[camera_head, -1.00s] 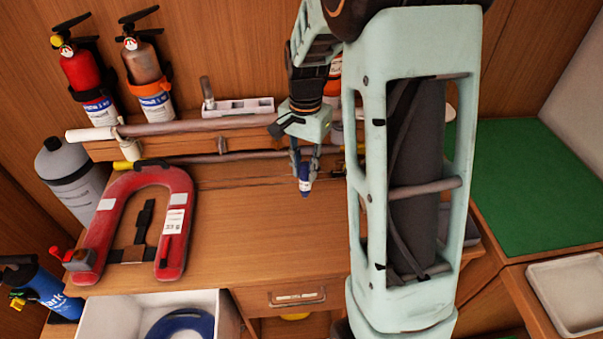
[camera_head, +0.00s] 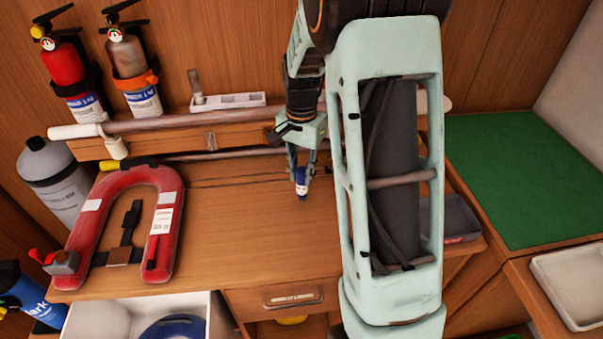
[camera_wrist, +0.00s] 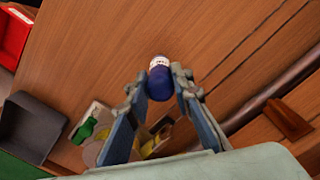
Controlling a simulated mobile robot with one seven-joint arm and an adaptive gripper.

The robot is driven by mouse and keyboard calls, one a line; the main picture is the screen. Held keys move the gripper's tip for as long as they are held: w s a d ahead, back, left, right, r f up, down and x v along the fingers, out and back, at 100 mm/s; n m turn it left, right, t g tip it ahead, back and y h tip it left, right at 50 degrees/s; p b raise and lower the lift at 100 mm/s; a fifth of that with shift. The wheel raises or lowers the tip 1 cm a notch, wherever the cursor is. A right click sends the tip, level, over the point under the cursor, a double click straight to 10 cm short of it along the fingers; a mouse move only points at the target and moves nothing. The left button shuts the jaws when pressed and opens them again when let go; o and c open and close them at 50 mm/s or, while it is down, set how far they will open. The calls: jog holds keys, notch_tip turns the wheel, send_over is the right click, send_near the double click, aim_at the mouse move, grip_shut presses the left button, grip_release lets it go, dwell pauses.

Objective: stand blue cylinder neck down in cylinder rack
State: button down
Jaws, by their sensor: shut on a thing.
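My gripper (camera_head: 301,168) is shut on the small blue cylinder (camera_head: 301,184), which has a white label band, and holds it above the wooden bench. In the wrist view the cylinder (camera_wrist: 160,82) sits between the fingertips of my gripper (camera_wrist: 160,88), its label toward the far end. I cannot make out its neck. A pale holder (camera_wrist: 97,112) with a green and a yellow thing by it lies lower left in the wrist view; it may be the cylinder rack, partly hidden by my finger. In the head view my arm hides that area.
A grey tray (camera_head: 455,212) lies at the bench's right, beside a green mat (camera_head: 530,180). A red horseshoe-shaped float (camera_head: 165,225) lies on the left. A rail (camera_head: 170,123) and a shelf with a white slotted block (camera_head: 228,101) run along the back. The bench middle is clear.

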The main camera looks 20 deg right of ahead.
jog(key=c, duration=1.7)
grip_release()
jog(key=shift+f, duration=0.15)
